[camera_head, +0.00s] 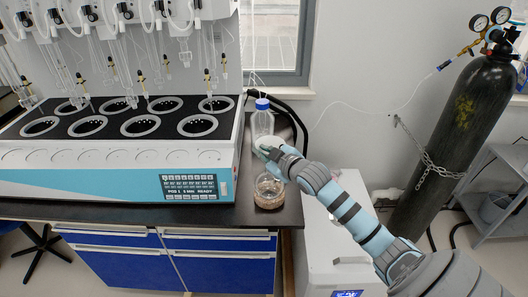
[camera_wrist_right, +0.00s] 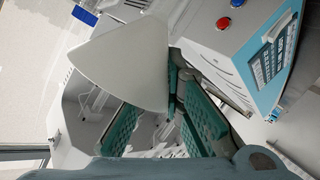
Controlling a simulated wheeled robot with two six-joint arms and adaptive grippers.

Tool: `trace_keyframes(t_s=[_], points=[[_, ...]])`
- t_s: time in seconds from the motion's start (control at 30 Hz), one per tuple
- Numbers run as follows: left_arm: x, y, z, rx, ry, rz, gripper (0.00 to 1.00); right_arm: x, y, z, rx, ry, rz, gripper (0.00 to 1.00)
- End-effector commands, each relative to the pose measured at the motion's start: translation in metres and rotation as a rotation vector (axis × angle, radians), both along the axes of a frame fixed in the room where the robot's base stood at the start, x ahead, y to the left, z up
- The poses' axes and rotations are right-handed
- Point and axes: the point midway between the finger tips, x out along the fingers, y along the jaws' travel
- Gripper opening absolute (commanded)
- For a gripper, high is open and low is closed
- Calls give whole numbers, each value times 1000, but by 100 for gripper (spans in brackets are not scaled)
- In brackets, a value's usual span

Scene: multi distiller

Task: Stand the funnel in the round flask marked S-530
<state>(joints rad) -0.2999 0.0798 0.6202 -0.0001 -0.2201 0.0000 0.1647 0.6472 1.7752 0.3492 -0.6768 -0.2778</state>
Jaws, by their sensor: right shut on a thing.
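The white funnel (camera_head: 266,143) is held at the tip of my right gripper (camera_head: 275,158), in front of a clear bottle. In the right wrist view the funnel's wide pale cone (camera_wrist_right: 125,62) fills the upper middle. The teal-padded fingers of the right gripper (camera_wrist_right: 172,100) are shut on it; the part they grip is mostly hidden. A round clear glass vessel (camera_head: 269,193) with brownish contents stands on the dark bench top below the gripper and nearer the front edge. I cannot read any S-530 mark on it. The funnel is above and apart from this vessel. My left gripper is not in view.
A clear bottle with a blue cap (camera_head: 262,119) stands behind the funnel. The multi distiller (camera_head: 120,162), with several round wells and hanging glassware, fills the bench (camera_head: 230,214) on the left. A chained black gas cylinder (camera_head: 455,125) stands right of my arm.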

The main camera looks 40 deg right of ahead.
Motion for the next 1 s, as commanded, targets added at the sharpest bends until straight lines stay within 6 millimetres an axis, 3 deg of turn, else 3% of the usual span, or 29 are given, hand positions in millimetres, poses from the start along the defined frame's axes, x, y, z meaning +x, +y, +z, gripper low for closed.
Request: trace_keyframes(t_s=[0.2,0.23,0.37,0.7,1.0], points=[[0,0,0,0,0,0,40,0,0,0,0,0,0,0],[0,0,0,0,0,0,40,0,0,0,0,0,0,12],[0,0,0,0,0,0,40,0,0,0,0,0,0,32],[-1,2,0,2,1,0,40,-5,0,1,-4,1,0,32],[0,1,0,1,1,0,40,-61,4,19,-11,5,2,32]])
